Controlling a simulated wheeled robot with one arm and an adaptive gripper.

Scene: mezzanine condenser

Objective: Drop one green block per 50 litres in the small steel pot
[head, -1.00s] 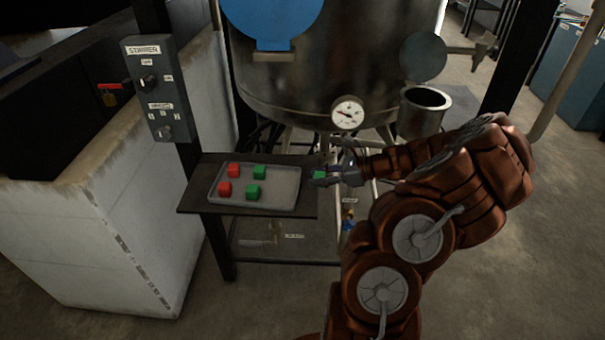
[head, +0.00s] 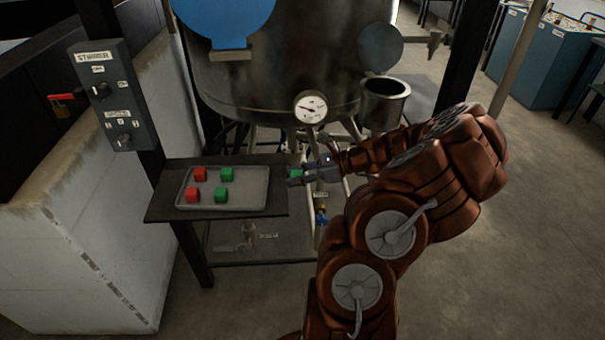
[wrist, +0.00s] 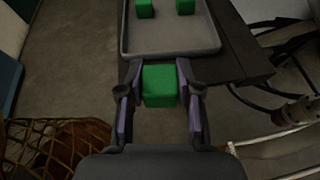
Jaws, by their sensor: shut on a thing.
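My gripper (head: 298,174) is shut on a green block (wrist: 159,86), held between its two fingers just off the right edge of the tray's shelf. The grey tray (head: 255,196) holds two more green blocks, one at the back (head: 226,174) and one at the front (head: 221,195). The small steel pot (head: 384,101) is to the right of the big tank, behind my arm; its inside bottom is hidden. A round dial gauge (head: 310,107) is on the tank front; its numbers are too small to read.
Two red blocks (head: 200,174) lie in the tray. The dark shelf (head: 163,205) carries the tray. The large steel tank (head: 285,75) stands behind it. A stirrer control box (head: 113,95) is on a post at left. Open floor lies at right.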

